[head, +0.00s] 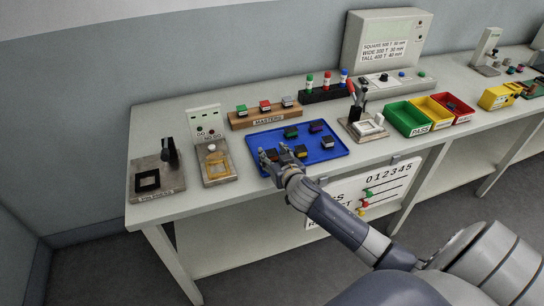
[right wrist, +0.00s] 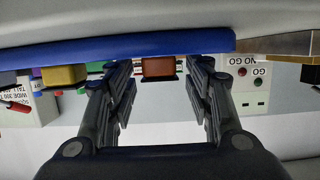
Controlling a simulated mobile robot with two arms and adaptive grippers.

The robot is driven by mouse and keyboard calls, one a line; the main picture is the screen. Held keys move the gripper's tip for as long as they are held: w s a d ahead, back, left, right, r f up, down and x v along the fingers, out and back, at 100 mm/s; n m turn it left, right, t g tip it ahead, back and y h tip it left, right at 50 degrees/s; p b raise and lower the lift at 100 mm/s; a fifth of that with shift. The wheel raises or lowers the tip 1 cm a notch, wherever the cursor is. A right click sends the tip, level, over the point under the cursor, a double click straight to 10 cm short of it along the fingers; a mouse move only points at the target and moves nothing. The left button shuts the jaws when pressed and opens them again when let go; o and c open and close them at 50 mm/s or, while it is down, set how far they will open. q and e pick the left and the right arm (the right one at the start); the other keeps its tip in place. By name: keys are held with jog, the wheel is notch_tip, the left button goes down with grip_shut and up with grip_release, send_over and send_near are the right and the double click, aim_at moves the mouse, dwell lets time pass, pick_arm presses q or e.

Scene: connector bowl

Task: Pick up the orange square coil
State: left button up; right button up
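The blue tray (head: 335,152) lies on the bench and holds several small coils. My right gripper (head: 274,154) is over its front left part, with the fingers spread. A small orange-brown square coil with a dark base (right wrist: 158,67) shows between the open fingers of my right gripper (right wrist: 160,90) in the right wrist view, farther out than the fingers. No contact with it is visible. In the head view a small dark-and-reddish coil (head: 270,155) by the fingertips is partly covered. My left gripper is not in view.
The MASTERS block (head: 264,117) is behind, and a clamp stand (head: 364,128) is right.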

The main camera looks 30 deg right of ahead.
jog(key=c, duration=0.7)
jog(key=shift+r, duration=0.1)
